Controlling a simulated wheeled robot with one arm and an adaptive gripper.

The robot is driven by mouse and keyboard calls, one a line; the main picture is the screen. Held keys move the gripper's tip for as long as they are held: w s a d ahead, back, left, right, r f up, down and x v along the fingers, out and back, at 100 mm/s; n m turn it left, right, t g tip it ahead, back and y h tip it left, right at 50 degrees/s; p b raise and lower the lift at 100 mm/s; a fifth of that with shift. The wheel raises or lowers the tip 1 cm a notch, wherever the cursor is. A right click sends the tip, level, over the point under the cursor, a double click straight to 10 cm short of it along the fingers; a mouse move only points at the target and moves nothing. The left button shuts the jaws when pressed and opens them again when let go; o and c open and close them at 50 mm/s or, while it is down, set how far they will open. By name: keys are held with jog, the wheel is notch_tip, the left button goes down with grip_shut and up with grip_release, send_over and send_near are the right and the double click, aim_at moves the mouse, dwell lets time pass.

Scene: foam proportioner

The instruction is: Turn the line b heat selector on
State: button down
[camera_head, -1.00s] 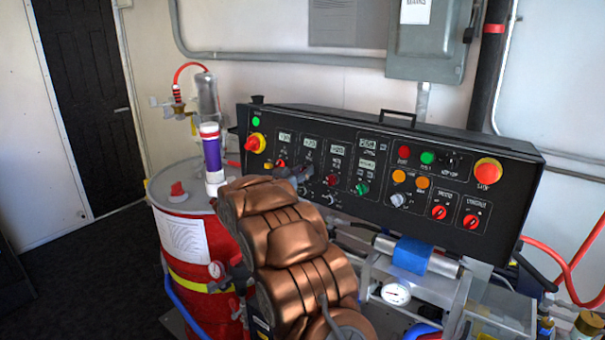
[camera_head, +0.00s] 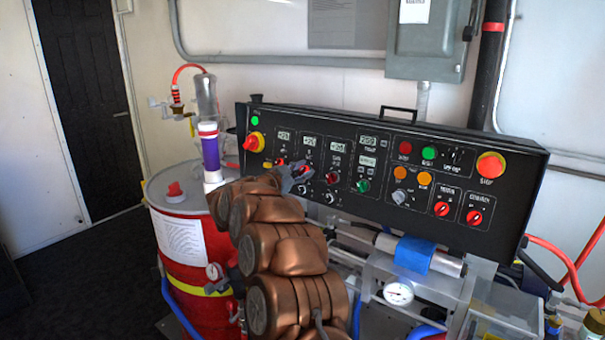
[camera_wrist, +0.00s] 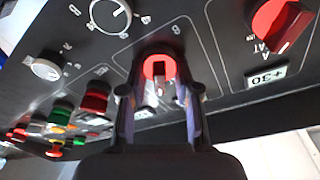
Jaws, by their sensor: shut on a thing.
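The red selector (camera_wrist: 159,68), which I take as the line b heat selector, is on the black control panel and sits between my fingers in the wrist view. My gripper (camera_wrist: 160,88) is shut on its handle, one finger on each side. In the head view my gripper (camera_head: 301,169) is at the left part of the panel and largely hides this selector. The exact angle of the handle is hard to tell, and its labels are too small to read surely.
The control panel (camera_head: 460,165) carries several other knobs and buttons close by. A larger red knob (camera_wrist: 280,24) and a white-rimmed knob (camera_wrist: 110,14) are near my fingers in the wrist view. A red drum (camera_head: 180,250) stands left of my arm, and pipework lies below the panel.

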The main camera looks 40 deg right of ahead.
dwell(0.5)
jog(key=c, duration=1.2)
grip_release()
jog(key=shift+a, duration=0.1)
jog(key=v, duration=1.2)
